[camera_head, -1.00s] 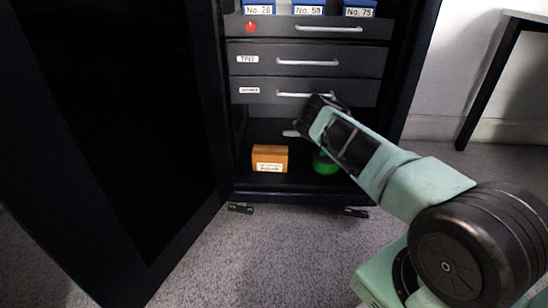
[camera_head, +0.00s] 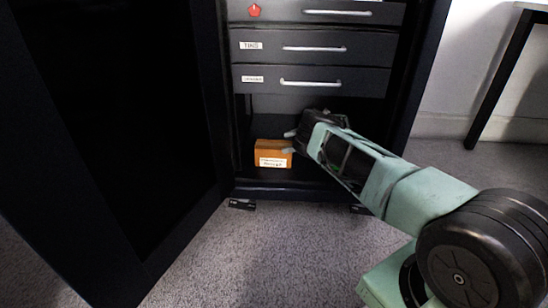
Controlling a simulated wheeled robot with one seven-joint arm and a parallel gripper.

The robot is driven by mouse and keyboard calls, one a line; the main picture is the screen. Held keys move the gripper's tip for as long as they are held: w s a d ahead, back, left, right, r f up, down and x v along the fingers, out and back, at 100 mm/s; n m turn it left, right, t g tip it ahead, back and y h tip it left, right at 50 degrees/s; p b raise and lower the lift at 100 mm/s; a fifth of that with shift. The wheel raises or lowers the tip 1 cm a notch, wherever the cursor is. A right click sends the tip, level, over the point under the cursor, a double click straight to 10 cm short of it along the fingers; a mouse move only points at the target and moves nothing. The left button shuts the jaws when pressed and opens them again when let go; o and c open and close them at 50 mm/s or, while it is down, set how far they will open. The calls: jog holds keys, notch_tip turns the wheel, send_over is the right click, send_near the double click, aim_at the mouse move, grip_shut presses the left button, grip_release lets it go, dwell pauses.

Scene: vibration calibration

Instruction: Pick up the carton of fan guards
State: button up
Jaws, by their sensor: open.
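A small orange carton (camera_head: 273,154) with a white label sits on the bottom shelf of the dark cabinet; its label is too small to read, and I take it for the carton of fan guards. My gripper (camera_head: 289,142) is open at the carton's upper right, its fingertips close to the carton's right end. I cannot tell whether a finger touches it. My wrist and forearm reach in from the right and hide the right part of the shelf.
Closed drawers (camera_head: 312,82) with bar handles sit just above the shelf opening. An open cabinet door (camera_head: 120,140) fills the left. The carpet (camera_head: 270,255) in front is clear.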

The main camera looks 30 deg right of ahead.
aim_at(276, 145)
jog(key=b+x, duration=0.3)
jog(key=x, duration=0.1)
jog(key=shift+s+a+r+b, duration=0.1)
jog(key=shift+a+r+b, duration=0.05)
jog(key=shift+b, duration=0.25)
jog(key=shift+w+a+b, duration=0.3)
jog(key=shift+a, duration=0.1)
jog(key=shift+r, duration=0.1)
jog(key=c, duration=1.3)
